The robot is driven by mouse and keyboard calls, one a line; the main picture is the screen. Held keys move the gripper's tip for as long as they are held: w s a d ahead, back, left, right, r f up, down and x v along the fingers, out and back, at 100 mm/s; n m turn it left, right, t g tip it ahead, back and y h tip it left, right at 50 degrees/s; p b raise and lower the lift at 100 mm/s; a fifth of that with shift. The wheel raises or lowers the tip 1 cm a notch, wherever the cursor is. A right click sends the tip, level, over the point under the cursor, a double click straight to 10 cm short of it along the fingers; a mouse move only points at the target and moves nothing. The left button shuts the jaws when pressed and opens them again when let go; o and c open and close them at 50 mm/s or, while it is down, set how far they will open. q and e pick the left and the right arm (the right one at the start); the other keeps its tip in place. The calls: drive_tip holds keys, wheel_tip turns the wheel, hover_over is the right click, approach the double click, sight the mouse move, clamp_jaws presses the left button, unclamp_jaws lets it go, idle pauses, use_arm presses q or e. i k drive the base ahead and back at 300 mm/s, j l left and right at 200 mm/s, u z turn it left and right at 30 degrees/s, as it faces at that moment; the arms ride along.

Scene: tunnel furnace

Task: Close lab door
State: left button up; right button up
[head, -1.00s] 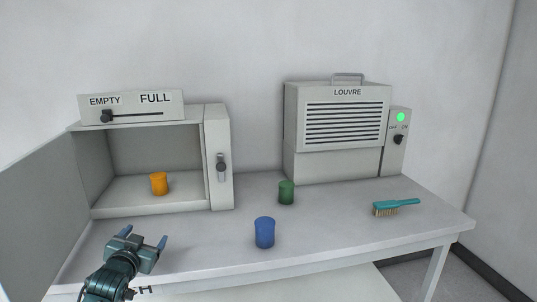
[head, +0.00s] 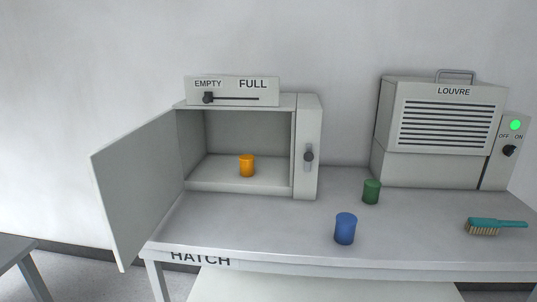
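The grey door (head: 139,185) stands wide open, hinged on the left side of a box-like cabinet (head: 309,120) on the table and swung out toward me. Inside the cabinet an orange cup (head: 247,166) stands upright on the floor. The cabinet's right post carries a dark knob (head: 308,156). A front edge label below the cabinet reads "HATCH". Neither of my grippers shows in the head view.
A slider panel (head: 232,91) marked EMPTY and FULL tops the cabinet. A blue cup (head: 345,229), a green cup (head: 371,192) and a teal brush (head: 496,225) sit on the table (head: 270,228). A louvre unit (head: 443,132) with a lit green lamp stands right. Another table (head: 14,249) is at left.

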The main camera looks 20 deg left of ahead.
sight(136, 177)
drive_tip(key=j, duration=0.55)
drive_tip(key=k+j, duration=0.15)
drive_tip(key=j, duration=0.95)
drive_tip(key=k+j, duration=0.15)
drive_tip(key=j, duration=0.4)
drive_tip(key=j+z, duration=0.1)
drive_tip(key=j, duration=0.45)
drive_tip(key=k+j, duration=0.15)
drive_tip(key=j, duration=0.35)
